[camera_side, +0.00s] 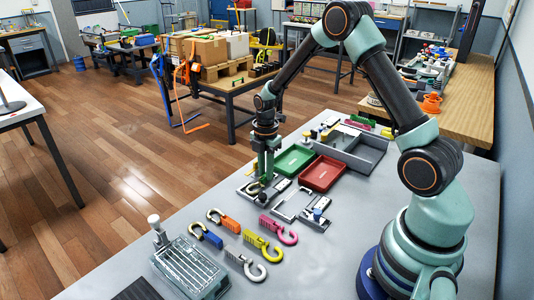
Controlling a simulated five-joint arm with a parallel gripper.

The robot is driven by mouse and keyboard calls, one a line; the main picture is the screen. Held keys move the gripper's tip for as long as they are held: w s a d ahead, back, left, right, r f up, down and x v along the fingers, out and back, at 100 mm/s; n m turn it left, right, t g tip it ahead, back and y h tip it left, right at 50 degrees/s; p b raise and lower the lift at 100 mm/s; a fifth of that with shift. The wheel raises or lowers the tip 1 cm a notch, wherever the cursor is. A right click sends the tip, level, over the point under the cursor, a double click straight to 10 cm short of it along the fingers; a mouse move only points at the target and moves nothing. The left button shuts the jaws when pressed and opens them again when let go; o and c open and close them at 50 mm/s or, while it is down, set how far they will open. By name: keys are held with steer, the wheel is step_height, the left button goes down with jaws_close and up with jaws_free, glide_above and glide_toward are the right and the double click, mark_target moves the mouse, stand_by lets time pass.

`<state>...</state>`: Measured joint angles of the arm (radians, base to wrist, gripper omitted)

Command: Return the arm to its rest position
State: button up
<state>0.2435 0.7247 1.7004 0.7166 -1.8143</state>
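My arm reaches from its base at the right of the grey table (335,245) up, over and down to the left. My gripper (263,178) points downward, low over the table's left part, just left of the green tray (293,161). Its fingertips are among small dark and grey parts, and I cannot tell whether they touch them. The fingers are too small in the picture to tell open from shut or whether anything is held.
A red tray (321,173) and a grey divided bin (364,152) lie right of the gripper. Pink (279,229), yellow (263,247), orange and grey hooks lie in front. A ridged grey device (190,268) stands at the front left. Bare tabletop lies between hooks and base.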

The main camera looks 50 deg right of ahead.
steer(key=o, duration=0.7)
steer(key=shift+w, duration=0.1)
steer(key=shift+w+r, duration=0.15)
steer(key=shift+r, duration=1.25)
step_height(320, 180, up, 2)
steer(key=shift+r, duration=0.65)
steer(key=shift+s, duration=0.2)
steer(key=shift+c, duration=0.3)
